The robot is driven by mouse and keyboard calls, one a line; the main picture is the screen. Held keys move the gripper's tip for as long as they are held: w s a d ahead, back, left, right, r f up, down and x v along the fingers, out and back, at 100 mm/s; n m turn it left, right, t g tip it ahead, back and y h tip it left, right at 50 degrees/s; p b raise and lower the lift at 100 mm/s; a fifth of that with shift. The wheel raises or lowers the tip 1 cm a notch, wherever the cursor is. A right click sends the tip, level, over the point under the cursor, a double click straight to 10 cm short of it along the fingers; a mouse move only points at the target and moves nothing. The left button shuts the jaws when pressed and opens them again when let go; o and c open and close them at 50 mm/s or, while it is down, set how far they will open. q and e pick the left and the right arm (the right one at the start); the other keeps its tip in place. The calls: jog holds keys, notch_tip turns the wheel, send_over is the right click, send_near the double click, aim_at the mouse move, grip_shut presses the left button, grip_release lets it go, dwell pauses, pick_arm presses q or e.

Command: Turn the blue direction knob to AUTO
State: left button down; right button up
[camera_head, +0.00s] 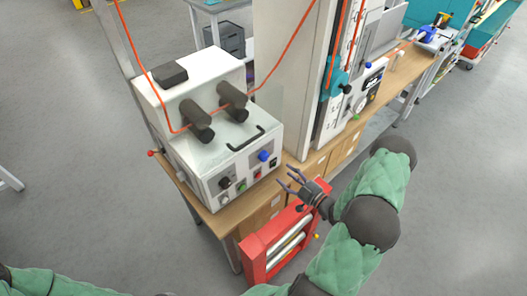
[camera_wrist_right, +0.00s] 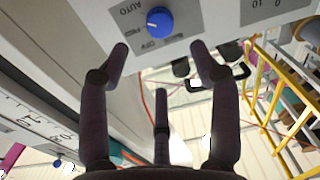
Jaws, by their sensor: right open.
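The blue direction knob (camera_head: 263,156) is on the front panel of the white machine (camera_head: 205,145). In the right wrist view the knob (camera_wrist_right: 159,21) is at the top centre, with AUTO printed to its upper left and OFF below it. A small white mark on the knob is at its left, lower side, pointing away from OFF; its exact setting is hard to read. My right gripper (camera_head: 289,179) is open and empty, in front of the panel, a little right of and below the knob. Its fingers (camera_wrist_right: 160,62) are spread below the knob, apart from it. My left gripper is out of view.
A black handle (camera_head: 246,138) is on the machine top above the knob. Other knobs and buttons, including a red switch (camera_head: 257,175), sit close by on the panel. A red frame with rollers (camera_head: 275,245) stands below my right gripper. A tall white cabinet (camera_head: 285,75) is behind.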

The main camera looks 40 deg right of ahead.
aim_at(266, 158)
jog(key=shift+n, duration=0.3)
jog(key=w, duration=0.3)
jog(key=w+a, duration=0.1)
jog(key=w, duration=0.6)
jog(key=shift+w+a+r+p, duration=0.1)
jog(key=shift+w+a+p, duration=0.15)
jog(key=shift+p, duration=0.15)
